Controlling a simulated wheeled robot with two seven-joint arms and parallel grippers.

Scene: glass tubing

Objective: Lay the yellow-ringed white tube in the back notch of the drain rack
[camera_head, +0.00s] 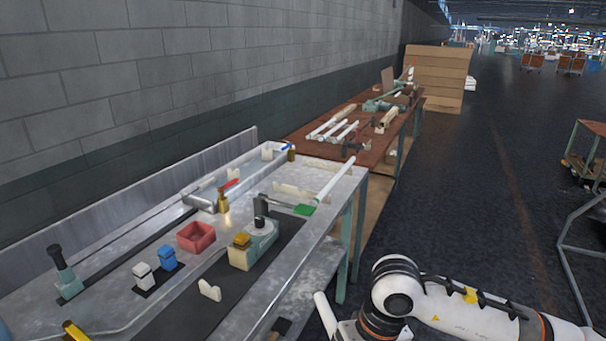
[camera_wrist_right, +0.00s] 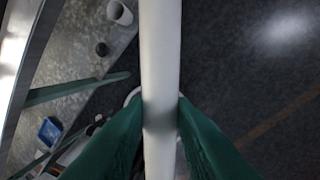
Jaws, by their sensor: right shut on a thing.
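A plain white tube (camera_wrist_right: 160,60) runs lengthwise through the right wrist view. My right gripper (camera_wrist_right: 160,112) is shut on it, with one green finger on each side. No yellow ring shows on the visible stretch, and its ends are out of that view. In the head view a white cylinder (camera_head: 324,312) sticks up beside my right arm; I cannot tell whether it is this tube. Small cream notched supports stand on the bench, one at the front (camera_head: 209,290) and one at the back (camera_head: 267,152). I cannot tell which belongs to the drain rack. My left gripper is not in view.
The metal bench (camera_head: 108,262) holds a red tray (camera_head: 196,237), blue block (camera_head: 167,258), beige-and-green device (camera_head: 253,246) and brass valve with red handle (camera_head: 223,201). Open floor (camera_head: 480,190) is to the right.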

